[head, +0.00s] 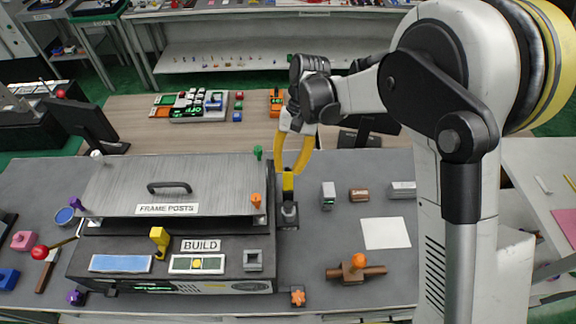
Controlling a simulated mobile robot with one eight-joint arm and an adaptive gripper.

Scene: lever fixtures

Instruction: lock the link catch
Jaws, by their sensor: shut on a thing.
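The link catch (289,212) is a small grey and dark fixture at the right side of the grey box labelled FRAME POSTS (120,185). A short yellow handle (288,186) stands upright above its grey base. My gripper (290,172) comes down from above with its yellow curved fingers. Its fingertips meet at the top of the yellow handle and are shut on it. The fingertips and the top of the handle overlap in the picture, so the exact contact is hard to see. Whether the link is hooked over anything is too small to tell.
The box has a lid handle (169,187), a green knob (257,153) and an orange knob (256,200). A BUILD panel (197,263) is in front. To the right are a grey block (328,195), a brown block (359,195), an orange-knobbed lever (357,268) and white paper (386,233).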

